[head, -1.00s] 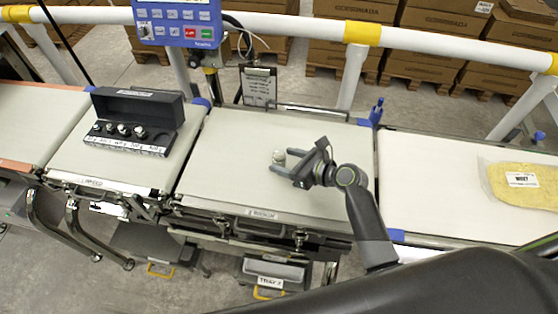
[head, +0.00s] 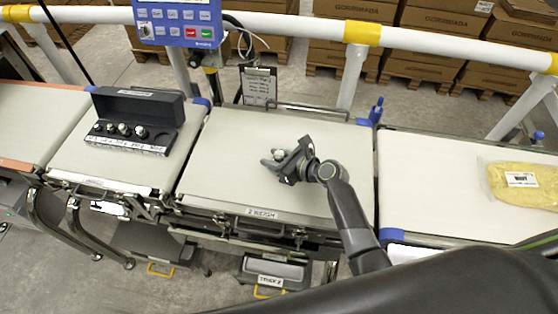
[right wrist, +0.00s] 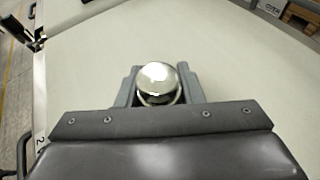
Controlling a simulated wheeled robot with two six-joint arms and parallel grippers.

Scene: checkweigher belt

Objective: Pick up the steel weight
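The steel weight (head: 278,154) is a small shiny knobbed piece at the middle of the weigh belt (head: 225,180). In the right wrist view the weight (right wrist: 158,80) sits between the two fingers, its round top facing the camera. My right gripper (head: 274,158) reaches in from the right, low over the belt. Its fingers (right wrist: 158,92) lie close against both sides of the weight and appear shut on it. The weight's lower part is hidden, so any gap beneath it cannot be told. My left gripper is not in view.
An open black case (head: 135,125) with several smaller weights stands on the left belt. A yellow bag (head: 525,185) lies on the right belt. A blue control panel (head: 180,20), a clipboard (head: 258,87) and a white rail stand behind. Bare belt surrounds the gripper.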

